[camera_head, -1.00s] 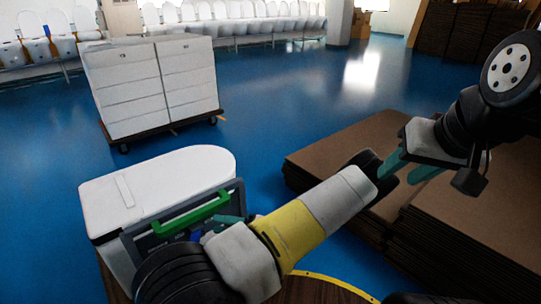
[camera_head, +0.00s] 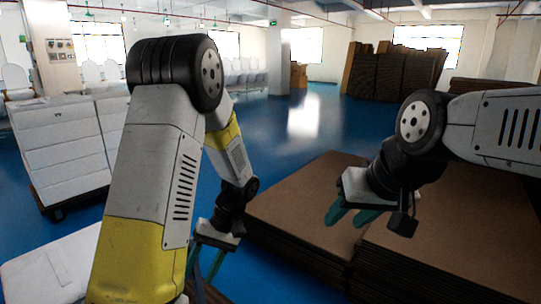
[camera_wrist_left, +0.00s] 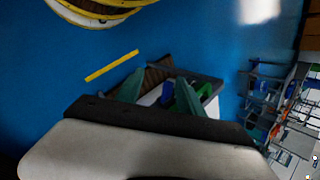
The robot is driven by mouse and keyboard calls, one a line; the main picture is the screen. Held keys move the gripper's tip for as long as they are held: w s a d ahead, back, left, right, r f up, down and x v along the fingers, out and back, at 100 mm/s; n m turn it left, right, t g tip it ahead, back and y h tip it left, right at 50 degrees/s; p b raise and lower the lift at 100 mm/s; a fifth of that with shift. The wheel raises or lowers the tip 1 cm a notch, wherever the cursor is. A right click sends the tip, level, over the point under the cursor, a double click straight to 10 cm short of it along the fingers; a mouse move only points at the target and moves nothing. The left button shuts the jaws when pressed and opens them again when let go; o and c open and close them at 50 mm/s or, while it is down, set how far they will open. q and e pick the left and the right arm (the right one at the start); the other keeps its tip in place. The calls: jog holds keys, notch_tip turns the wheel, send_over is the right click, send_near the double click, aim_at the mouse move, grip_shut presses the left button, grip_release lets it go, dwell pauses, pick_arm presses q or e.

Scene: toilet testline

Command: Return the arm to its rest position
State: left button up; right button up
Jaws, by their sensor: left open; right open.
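My left arm is folded up in front of the head camera, its elbow high and its forearm hanging down. My left gripper (camera_head: 203,272) points down, with its two green fingers apart and nothing between them. In the left wrist view the fingers of the left gripper (camera_wrist_left: 160,82) are spread above a grey frame (camera_wrist_left: 206,82) with blue and green parts, standing clear of it as far as I can tell. My right gripper (camera_head: 345,219) is open and empty, above the brown stacks at the right.
A white toilet part (camera_head: 48,268) lies at the lower left, partly hidden by my left arm. White boxes (camera_head: 62,150) stand on a cart behind it. Flat brown cardboard stacks (camera_head: 300,205) fill the right. Blue floor (camera_head: 290,135) is open beyond.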

pick_arm(q)
jog(key=s+d+r+m+t+h, duration=0.1)
jog(key=s+r+t+h, duration=0.1)
jog(key=r, duration=0.5)
jog(key=s+d+r+m+t+h, duration=0.1)
jog(key=s+r+t+h, duration=0.2)
jog(key=r+t, duration=0.2)
jog(key=s+d+r+m+t+h, duration=0.1)
jog(key=s+r+m+t+h, duration=0.1)
jog(key=r, duration=0.8)
jog(key=shift+s+r+t, duration=0.4)
jog(key=shift+s+t, duration=0.15)
jog(key=shift+t, duration=0.25)
